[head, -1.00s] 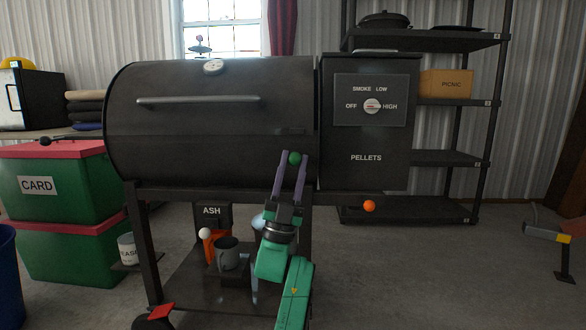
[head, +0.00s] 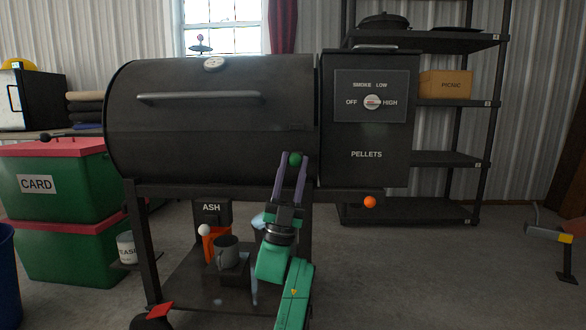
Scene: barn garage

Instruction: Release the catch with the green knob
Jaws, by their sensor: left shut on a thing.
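The green knob (head: 295,159) is a small dark green ball at the lower right front of the black smoker barrel (head: 200,150). My left gripper (head: 294,163) reaches up from below, and its two purple fingers are shut on the knob, one on each side. The catch behind the knob is mostly hidden by the fingers and is hard to make out against the dark barrel. My right gripper is not in view.
The pellet hopper (head: 366,135) with its dial stands right of the barrel. An orange knob (head: 370,202) sits at the front rail's right end. Below are the ash box (head: 211,212), a white knob (head: 204,230) and a grey cup (head: 226,251). Green crates (head: 70,190) stand left.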

